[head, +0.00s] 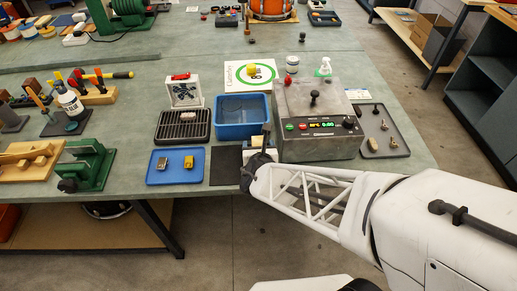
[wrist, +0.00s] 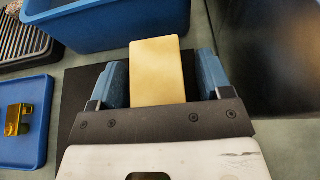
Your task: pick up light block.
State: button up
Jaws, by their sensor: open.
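The light block (wrist: 158,75) is pale yellow and rectangular. In the wrist view it stands out between the two blue fingers of my gripper (wrist: 161,60). The gripper is open, with one finger on each side of the block. A narrow gap shows on the right side; on the left the finger is very close, and I cannot tell whether it touches. In the head view my gripper (head: 257,152) is low at the bench's front edge, by the black mat (head: 226,165), and largely hides the block. The mat (wrist: 85,90) also shows in the wrist view.
A blue bin (head: 241,131) stands just behind the gripper. A grey control box (head: 318,148) is close on the right. A blue tray (head: 160,176) with a small grey piece and a yellow piece (head: 189,162) lies to the left. A black rack (head: 183,138) stands behind that tray.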

aim_at(258, 143)
jog(key=c, duration=1)
jog(key=shift+r, duration=1.7)
jog(key=s+d, duration=0.1)
jog(key=s, duration=0.4)
jog(key=s+d+r, duration=0.1)
jog(key=s, duration=0.4)
jog(key=s+d, duration=0.2)
jog(key=s, duration=0.3)
jog(key=shift+s+d+r, duration=0.1)
jog(key=shift+s+r, duration=0.15)
jog(key=shift+r, duration=0.1)
